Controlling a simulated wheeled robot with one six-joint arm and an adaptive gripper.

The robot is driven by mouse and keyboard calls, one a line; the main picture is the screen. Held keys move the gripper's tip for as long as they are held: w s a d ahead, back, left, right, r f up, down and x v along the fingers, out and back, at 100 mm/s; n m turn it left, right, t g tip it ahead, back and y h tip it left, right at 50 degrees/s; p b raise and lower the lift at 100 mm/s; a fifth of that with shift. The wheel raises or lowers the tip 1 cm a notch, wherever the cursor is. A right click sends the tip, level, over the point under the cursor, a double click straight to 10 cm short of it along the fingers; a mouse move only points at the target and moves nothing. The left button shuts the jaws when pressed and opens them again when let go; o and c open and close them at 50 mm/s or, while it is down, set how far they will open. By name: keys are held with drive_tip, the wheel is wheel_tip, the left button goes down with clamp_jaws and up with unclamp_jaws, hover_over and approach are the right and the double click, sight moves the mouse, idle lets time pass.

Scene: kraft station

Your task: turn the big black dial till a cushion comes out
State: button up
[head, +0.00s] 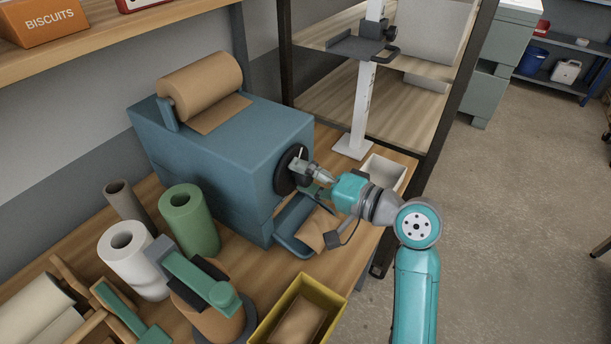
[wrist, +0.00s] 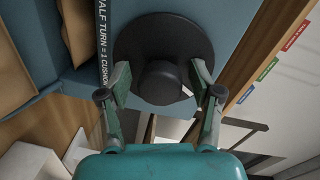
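The big black dial (head: 285,172) is on the right end of the blue machine (head: 215,150). In the wrist view the dial (wrist: 135,45) shows as a round plate with a raised hub (wrist: 162,82) in its middle. My gripper (head: 308,170) is at the dial. In the wrist view my gripper's fingers (wrist: 161,78) stand on either side of the hub, with a small gap seeming to show on each side. Beside the dial a label reads "HALF TURN = 1 CUSHION" (wrist: 104,60). A brown paper piece (head: 314,230) lies at the blue outlet tray (head: 285,238), partly hidden by my arm.
A brown paper roll (head: 200,85) sits on the machine. A yellow bin (head: 337,308) holding a brown piece stands in front. A green roll (head: 189,220), a white roll (head: 130,262) and a tape dispenser (head: 195,275) crowd the left. A white bin (head: 385,172) stands behind my gripper.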

drive_tip(key=v, duration=1.2)
idle(0.6)
